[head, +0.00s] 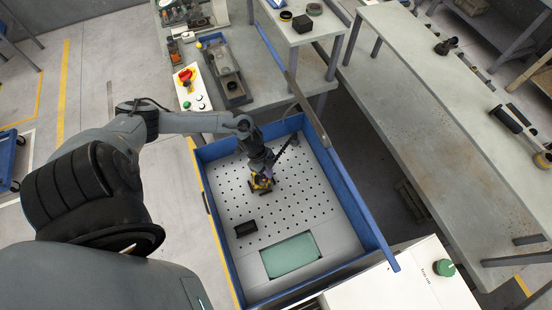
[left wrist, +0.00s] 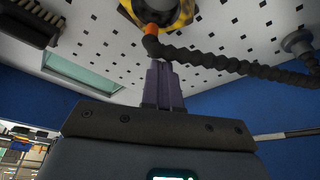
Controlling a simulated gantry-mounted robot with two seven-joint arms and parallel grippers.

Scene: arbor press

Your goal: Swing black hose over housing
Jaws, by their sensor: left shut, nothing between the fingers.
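The black segmented hose (left wrist: 225,65) with an orange tip (left wrist: 152,29) runs across the left wrist view from the middle to the right. The yellow housing (left wrist: 180,12) with a dark centre is at the top of that view, beside the orange tip. In the head view the yellow housing (head: 261,182) stands on the perforated plate, partly hidden by my arm, and the hose (head: 284,149) slants up to the right. My left gripper (left wrist: 161,68) is shut and empty, its fingertips right by the hose near its tip; I cannot tell whether they touch. My right gripper is not in view.
The perforated plate (head: 225,195) lies inside a blue-walled frame (head: 356,205). A dark brush block (head: 246,228) and a green pad (head: 290,256) are towards the front. A control panel (head: 192,90) with a red knob is outside at upper left.

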